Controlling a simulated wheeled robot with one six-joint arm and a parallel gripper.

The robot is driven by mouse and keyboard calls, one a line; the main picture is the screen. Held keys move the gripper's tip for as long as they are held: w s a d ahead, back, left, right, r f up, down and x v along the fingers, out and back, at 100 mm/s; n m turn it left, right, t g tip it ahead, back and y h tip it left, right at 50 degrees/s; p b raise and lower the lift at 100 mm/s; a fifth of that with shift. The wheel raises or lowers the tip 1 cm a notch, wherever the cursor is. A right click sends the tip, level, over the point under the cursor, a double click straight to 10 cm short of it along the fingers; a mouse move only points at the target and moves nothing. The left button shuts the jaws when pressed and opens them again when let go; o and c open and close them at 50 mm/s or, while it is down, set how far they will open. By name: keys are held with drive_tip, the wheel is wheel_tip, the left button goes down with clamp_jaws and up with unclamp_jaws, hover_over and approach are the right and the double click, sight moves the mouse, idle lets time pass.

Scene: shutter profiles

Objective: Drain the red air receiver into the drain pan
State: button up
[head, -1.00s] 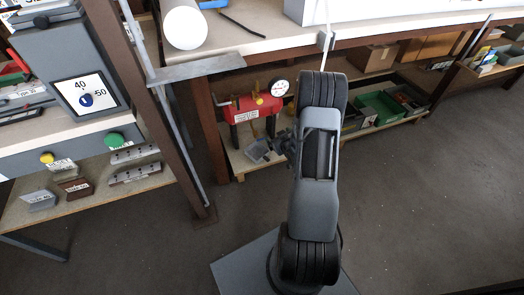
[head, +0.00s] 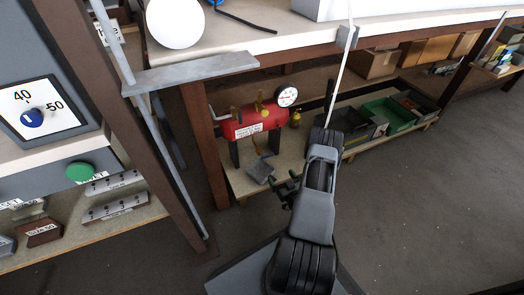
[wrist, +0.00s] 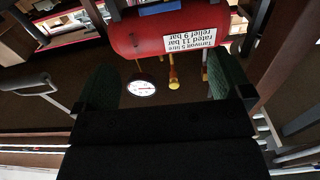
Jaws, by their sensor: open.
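The red air receiver (head: 238,127) lies level on dark legs on the lower shelf in the head view, with a white label, a round gauge (head: 287,96) and yellow fittings on top. A small brass-coloured part (head: 262,151) hangs below it. A grey pan (head: 260,170) is on the shelf beneath and in front. My gripper (head: 285,192) is open and empty, in front of the shelf. In the wrist view the receiver (wrist: 135,42) appears upside down beyond the green-padded fingers (wrist: 168,75). The gauge (wrist: 141,88) and a yellow fitting (wrist: 173,75) show between them.
Green and grey bins (head: 385,117) stand right of the receiver. A brown table leg (head: 203,140) and slanted post stand to its left. The workbench top (head: 230,45) overhangs the shelf. Open floor (head: 430,200) lies to the right.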

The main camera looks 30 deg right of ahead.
sight(268, 156)
drive_tip(key=w+b, duration=0.1)
drive_tip(key=w, duration=0.3)
drive_tip(key=w+d+b, duration=0.1)
drive_tip(key=w+b, duration=0.1)
drive_tip(key=w, duration=0.3)
drive_tip(key=w+d+b, duration=0.1)
drive_tip(key=w, duration=0.4)
drive_tip(key=shift+w+b, duration=0.15)
drive_tip(key=shift+b, duration=0.2)
drive_tip(key=shift+c, duration=0.5)
drive_tip(key=c, duration=0.8)
